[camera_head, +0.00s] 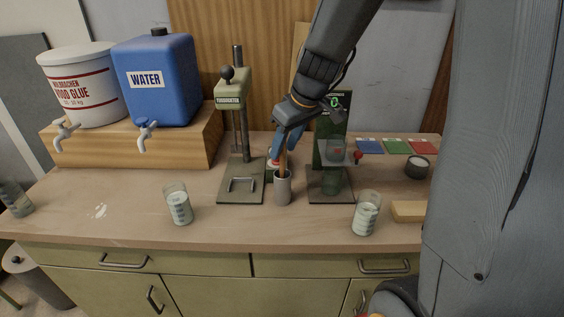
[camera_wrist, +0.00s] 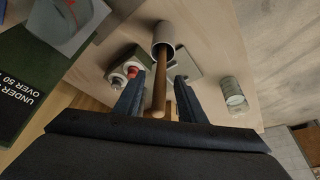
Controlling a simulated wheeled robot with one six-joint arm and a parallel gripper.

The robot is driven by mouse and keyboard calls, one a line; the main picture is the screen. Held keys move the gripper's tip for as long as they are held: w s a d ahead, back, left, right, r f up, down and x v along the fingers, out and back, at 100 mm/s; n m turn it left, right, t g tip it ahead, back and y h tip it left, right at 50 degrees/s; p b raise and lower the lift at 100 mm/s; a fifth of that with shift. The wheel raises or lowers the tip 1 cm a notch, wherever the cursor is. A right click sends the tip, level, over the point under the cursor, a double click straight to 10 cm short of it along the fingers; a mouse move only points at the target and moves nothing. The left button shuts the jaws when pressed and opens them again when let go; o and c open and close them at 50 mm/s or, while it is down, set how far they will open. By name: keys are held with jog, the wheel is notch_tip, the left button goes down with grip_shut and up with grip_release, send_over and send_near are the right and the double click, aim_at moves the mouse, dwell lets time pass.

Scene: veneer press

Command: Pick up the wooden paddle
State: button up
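The wooden paddle (camera_head: 283,163) stands in a grey cup (camera_head: 283,190) on the bench, between the green press and the dark stand. Its lower end is hidden in the cup. My gripper (camera_head: 281,150) is above the cup, at the paddle's upper part. In the wrist view, the paddle's brown handle (camera_wrist: 160,88) runs between the two fingers of my gripper (camera_wrist: 159,78), with a gap on each side. The fingers are open around the handle and do not appear to touch it. The cup's rim (camera_wrist: 163,32) shows beyond the fingertips.
The green press (camera_head: 232,100) stands close left of the cup, and the dark stand (camera_head: 331,197) close right. A red-capped bottle (camera_wrist: 132,70) is close by. Glass beakers (camera_head: 179,206) (camera_head: 366,214) stand nearer the front edge. The bench front between them is clear.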

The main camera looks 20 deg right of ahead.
jog(key=shift+x, duration=1)
grip_shut()
